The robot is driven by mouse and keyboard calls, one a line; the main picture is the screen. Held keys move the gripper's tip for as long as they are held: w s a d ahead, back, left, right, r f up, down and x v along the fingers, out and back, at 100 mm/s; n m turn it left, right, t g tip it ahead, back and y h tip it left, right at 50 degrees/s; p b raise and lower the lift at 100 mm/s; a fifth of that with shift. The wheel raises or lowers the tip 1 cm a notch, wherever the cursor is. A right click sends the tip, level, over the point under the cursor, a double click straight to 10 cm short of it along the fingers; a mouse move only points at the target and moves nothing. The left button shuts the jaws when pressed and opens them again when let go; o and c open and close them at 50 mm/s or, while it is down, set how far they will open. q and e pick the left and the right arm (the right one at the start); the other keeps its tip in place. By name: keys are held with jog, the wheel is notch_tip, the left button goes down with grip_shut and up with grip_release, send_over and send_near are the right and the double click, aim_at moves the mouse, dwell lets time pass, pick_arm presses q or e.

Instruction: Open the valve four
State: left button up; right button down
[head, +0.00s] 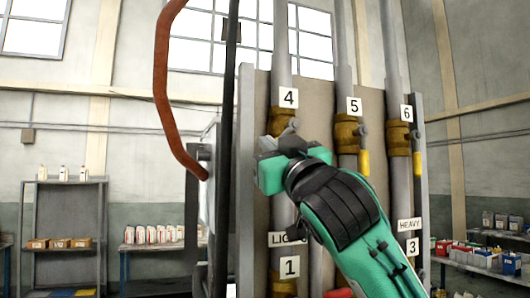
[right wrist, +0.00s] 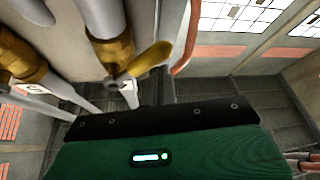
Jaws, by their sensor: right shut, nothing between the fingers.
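Valve four is a brass body (head: 279,121) on a grey vertical pipe, just under the label 4 (head: 289,97) in the head view. My right gripper (head: 266,163) is shut and empty, right below that brass body and in front of the pipe. It hides valve four's lever in the head view. In the right wrist view a brass valve (right wrist: 108,50) shows with a yellow lever (right wrist: 151,59) sticking out sideways, above the dark edge of my gripper's housing. Whether the gripper touches the lever cannot be told. My left gripper is not in view.
Valve five (head: 347,133) and valve six (head: 398,137) stand to the right, their yellow levers hanging down. A red-brown pipe (head: 161,75) curves down at the left of the panel. Shelves (head: 104,235) with bottles and boxes stand behind at left.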

jog(key=shift+w+d+f+n+g+y+b, duration=0.3)
jog(key=shift+d+f+n+g+y, duration=0.15)
jog(key=shift+d+n, duration=0.35)
jog(key=shift+w+d+f+n+g+y+b, duration=0.3)
jog(key=shift+d+f+n, duration=0.3)
jog(key=shift+n, duration=0.25)
jog(key=shift+w+d+f+n+g+y+b, duration=0.25)
jog(key=shift+d+f+n+g+y, duration=0.2)
jog(key=shift+d+n, duration=0.4)
jog(key=shift+r, duration=0.1)
